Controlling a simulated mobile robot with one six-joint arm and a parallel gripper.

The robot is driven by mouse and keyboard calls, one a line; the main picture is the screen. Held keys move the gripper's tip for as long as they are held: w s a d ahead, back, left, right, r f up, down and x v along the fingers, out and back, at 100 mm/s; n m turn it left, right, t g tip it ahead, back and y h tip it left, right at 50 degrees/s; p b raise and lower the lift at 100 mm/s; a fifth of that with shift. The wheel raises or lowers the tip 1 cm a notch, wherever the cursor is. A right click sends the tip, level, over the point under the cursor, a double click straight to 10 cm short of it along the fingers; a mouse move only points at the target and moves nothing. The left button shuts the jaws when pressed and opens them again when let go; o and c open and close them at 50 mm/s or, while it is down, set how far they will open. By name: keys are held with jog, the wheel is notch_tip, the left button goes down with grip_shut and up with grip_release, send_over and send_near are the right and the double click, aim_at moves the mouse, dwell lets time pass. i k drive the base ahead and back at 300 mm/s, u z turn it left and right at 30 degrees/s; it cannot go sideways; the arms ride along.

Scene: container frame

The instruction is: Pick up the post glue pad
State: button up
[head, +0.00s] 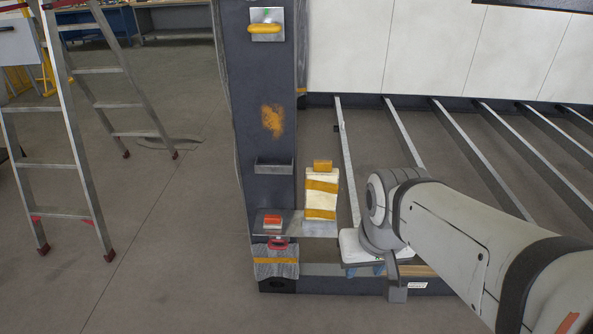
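I cannot tell for sure which item is the post glue pad. A light plate with a yellow handle (265,28) is on the upper face of the dark post (250,75). A small red-orange block with a pale base (272,222) sits on the shelf (292,228) low on the post. A red handle with a dark opening (278,244) shows just under the shelf. My gripper (378,268) is low, right of the shelf and apart from these items. My wrist mostly hides its fingers, so its opening and any contents are unclear.
A white bottle with yellow bands and cap (321,195) stands on the shelf's right. An orange smear (272,120) and an empty-looking bracket (273,166) are on the post. Metal crossbars (455,140) span the frame floor. A ladder (75,130) stands left; floor between is clear.

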aim_at(271, 221)
jog(key=i, duration=1)
jog(key=z, duration=0.05)
